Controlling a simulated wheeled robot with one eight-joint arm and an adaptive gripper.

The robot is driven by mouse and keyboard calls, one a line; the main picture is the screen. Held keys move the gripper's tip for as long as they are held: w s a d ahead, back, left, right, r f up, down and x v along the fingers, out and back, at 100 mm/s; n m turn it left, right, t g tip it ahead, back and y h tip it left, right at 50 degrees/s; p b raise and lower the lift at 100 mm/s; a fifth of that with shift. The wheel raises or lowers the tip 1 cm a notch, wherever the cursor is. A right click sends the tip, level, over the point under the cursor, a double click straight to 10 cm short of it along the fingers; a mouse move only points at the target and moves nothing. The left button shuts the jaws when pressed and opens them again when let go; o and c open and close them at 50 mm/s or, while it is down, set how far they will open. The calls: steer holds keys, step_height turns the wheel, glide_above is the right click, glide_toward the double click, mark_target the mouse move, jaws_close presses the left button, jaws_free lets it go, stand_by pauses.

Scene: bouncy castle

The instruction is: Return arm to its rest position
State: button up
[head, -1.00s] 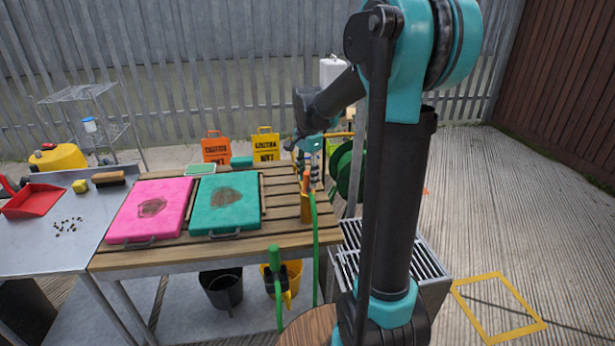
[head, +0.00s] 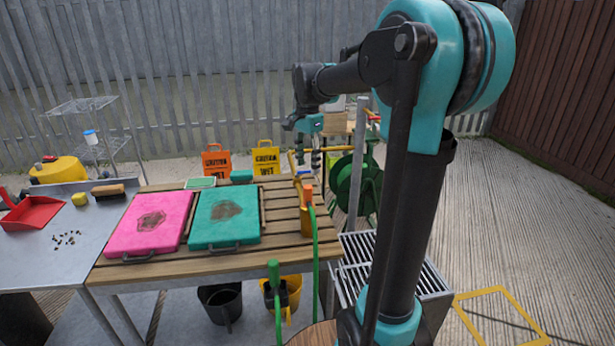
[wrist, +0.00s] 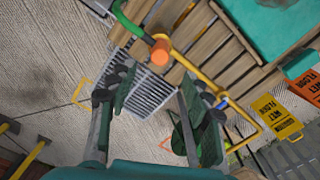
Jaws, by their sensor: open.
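My gripper (head: 307,158) hangs from my raised arm above the back right corner of the wooden slatted table (head: 276,205). In the wrist view my gripper (wrist: 160,92) has its two dark fingers spread wide apart with nothing held between them. Below and beyond the fingers are the orange-tipped hose nozzle (wrist: 160,50) and a metal grate (wrist: 146,92). My arm's upper link and elbow stand tall in the right half of the head view.
A pink pad (head: 150,224) and a teal pad (head: 224,217), each with a brown stain, lie on the table. A green hose reel (head: 356,182) stands behind its right end. Caution signs (head: 265,160) stand behind it.

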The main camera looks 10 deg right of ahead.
steer(key=s+d+f+n+t, duration=0.2)
steer(key=s+f+n, duration=0.4)
steer(key=s+f, duration=0.4)
steer(key=s+d+f+n+t, duration=0.2)
steer(key=s+f+n, duration=0.4)
steer(key=s+f, duration=0.5)
steer(key=shift+s+n, duration=0.3)
steer(key=shift+s, duration=0.2)
steer(key=shift+c, duration=0.5)
